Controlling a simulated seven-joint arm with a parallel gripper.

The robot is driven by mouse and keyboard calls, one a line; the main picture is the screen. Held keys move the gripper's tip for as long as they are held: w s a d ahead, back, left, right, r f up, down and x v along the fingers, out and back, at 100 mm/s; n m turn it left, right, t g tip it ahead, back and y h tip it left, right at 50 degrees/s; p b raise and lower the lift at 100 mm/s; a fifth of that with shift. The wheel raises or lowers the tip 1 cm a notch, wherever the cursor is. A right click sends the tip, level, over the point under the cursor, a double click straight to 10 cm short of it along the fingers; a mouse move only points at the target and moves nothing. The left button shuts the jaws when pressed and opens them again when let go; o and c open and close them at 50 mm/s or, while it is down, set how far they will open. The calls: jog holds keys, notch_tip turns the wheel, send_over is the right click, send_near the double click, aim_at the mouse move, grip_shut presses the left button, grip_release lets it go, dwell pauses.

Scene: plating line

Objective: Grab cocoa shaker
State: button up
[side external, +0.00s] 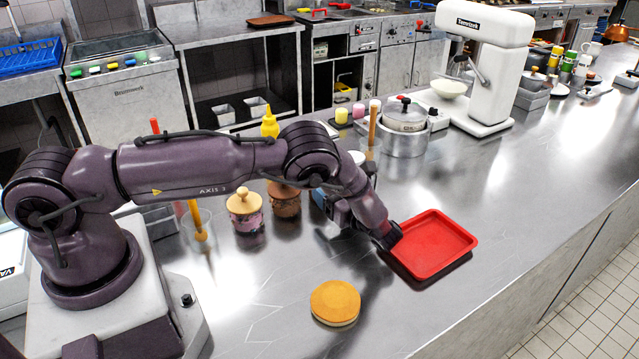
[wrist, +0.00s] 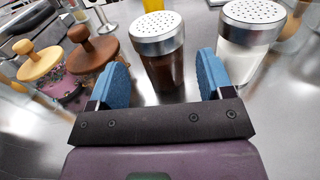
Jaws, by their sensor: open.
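The cocoa shaker (wrist: 163,66) stands upright on the counter in the wrist view, a clear jar of dark brown powder with a silver perforated lid. My gripper (wrist: 162,72) is open, with one blue finger to each side of the shaker in that view. There is a visible gap on both sides, and neither finger appears to touch it. I cannot tell how far the fingers reach along it. In the side view, my gripper (side external: 322,194) is low over the counter, partly hidden by my wrist, and the cocoa shaker cannot be made out.
A similar shaker with white contents (wrist: 250,42) stands close beside the right finger. Two wooden-lidded jars (wrist: 66,62) stand to the left. A red tray (side external: 437,243) and an orange-topped round item (side external: 335,300) lie nearer the counter's front, with bare metal around them.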

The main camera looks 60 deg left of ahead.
jog(key=a, duration=0.6)
jog(key=shift+s, duration=0.2)
jog(key=shift+d+r, duration=0.1)
jog(key=c, duration=0.8)
